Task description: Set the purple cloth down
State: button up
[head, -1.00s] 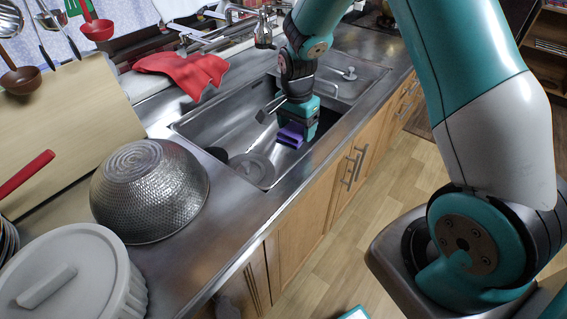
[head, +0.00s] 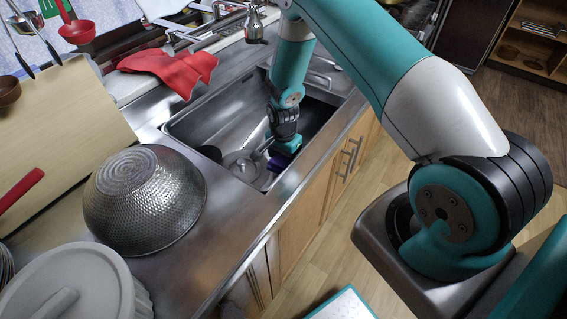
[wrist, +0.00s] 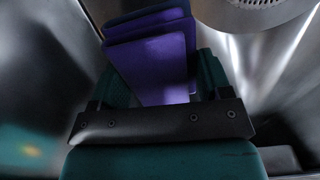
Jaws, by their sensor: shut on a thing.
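The purple cloth (wrist: 152,62) is folded in layers and held between the fingers of my gripper (wrist: 165,85) in the wrist view. In the head view the cloth (head: 279,161) shows as a small purple patch at the end of my gripper (head: 279,149). My gripper points down inside the metal sink basin (head: 222,120), close to the near wall. The arm and gripper hide much of the cloth in the head view, and I cannot tell whether it touches the basin floor.
A round drain piece (head: 243,164) and a dark round item (head: 209,153) are in the sink's left end. A metal colander (head: 145,200) stands upside down on the counter. A red cloth (head: 170,68) lies behind the sink. A white lidded pot (head: 75,290) is at the front left.

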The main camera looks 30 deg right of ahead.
aim_at(283, 165)
jog(key=shift+a+f, duration=0.1)
jog(key=shift+f, duration=1.95)
jog(key=o, duration=1.3)
jog(key=shift+o, duration=0.2)
notch_tip(283, 165, up, 12)
jog(key=shift+s+a+f+b, duration=0.15)
jog(key=shift+f+b, duration=0.1)
jog(key=shift+b, duration=0.2)
jog(key=s+a+r+n+y, duration=0.1)
jog(key=s+a+r+n, duration=0.3)
jog(key=r, duration=0.5)
jog(key=s+a+r+n+y, duration=0.1)
jog(key=s+a+r+n, duration=0.1)
jog(key=a+r+n, duration=0.35)
jog(key=s+a+r+n+y, duration=0.1)
jog(key=s+a+r+n, duration=0.3)
jog(key=s+r, duration=0.3)
jog(key=s+a+r+n+y, duration=0.1)
jog(key=s+a+r+n, duration=0.3)
jog(key=s+r+n, duration=0.3)
jog(key=s+r, duration=0.1)
jog(key=s, duration=0.4)
jog(key=shift+s+r+y, duration=0.2)
jog(key=shift+r+y, duration=0.1)
